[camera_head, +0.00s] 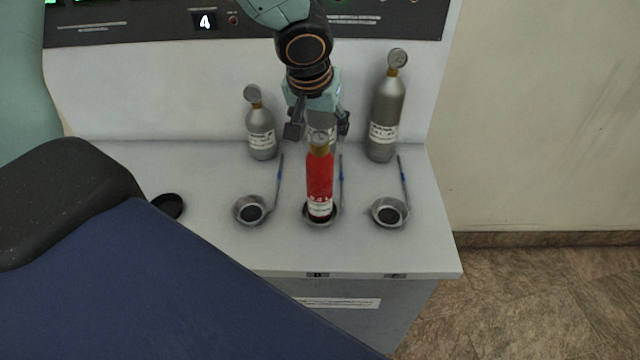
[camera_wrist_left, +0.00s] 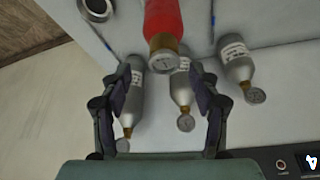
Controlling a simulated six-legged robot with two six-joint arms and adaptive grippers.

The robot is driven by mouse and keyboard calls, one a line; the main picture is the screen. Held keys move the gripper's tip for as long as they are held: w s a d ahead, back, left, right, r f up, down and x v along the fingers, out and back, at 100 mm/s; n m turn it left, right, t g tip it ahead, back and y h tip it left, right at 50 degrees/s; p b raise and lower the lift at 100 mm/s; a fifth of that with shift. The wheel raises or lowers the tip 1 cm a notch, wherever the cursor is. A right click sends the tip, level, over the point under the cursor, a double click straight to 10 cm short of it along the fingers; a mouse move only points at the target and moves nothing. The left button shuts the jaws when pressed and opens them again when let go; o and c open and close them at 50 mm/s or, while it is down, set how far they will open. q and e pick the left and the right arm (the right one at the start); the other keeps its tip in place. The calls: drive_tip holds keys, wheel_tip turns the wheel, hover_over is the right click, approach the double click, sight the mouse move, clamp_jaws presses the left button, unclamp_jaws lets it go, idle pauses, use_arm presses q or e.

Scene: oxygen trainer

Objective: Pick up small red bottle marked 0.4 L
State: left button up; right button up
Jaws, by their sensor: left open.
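The small red bottle (camera_head: 320,175) marked 0.4 L stands upright in the middle round holder on the grey-white ledge. It has a brass neck and a gauge on top. My left gripper (camera_head: 318,127) is open above it, with its fingers on either side of the gauge and neck area. In the left wrist view the red bottle (camera_wrist_left: 163,18) lies just beyond the open left gripper (camera_wrist_left: 160,72), its gauge between the fingertips. I see no finger closed on it. My right gripper is not in view.
Silver bottles stand behind, one at left (camera_head: 261,132) and a taller one at right (camera_head: 385,118); a third silver bottle (camera_wrist_left: 181,88) shows in the wrist view. Empty holders flank the red bottle, left (camera_head: 251,210) and right (camera_head: 388,212), with thin rods beside them.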

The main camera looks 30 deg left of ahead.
sight(319, 136)
use_arm(q)
drive_tip(key=x, duration=0.3)
drive_tip(key=shift+a+f, duration=0.2)
drive_tip(key=shift+f, duration=0.05)
drive_tip(key=shift+s+a+f, duration=0.1)
drive_tip(key=shift+a+f, duration=0.05)
drive_tip(key=shift+a, duration=0.05)
drive_tip(key=shift+d, duration=0.1)
drive_tip(key=shift+c, duration=0.3)
drive_tip(key=shift+d, duration=0.1)
drive_tip(key=shift+c, duration=0.7)
drive_tip(key=c, duration=0.6)
clamp_jaws()
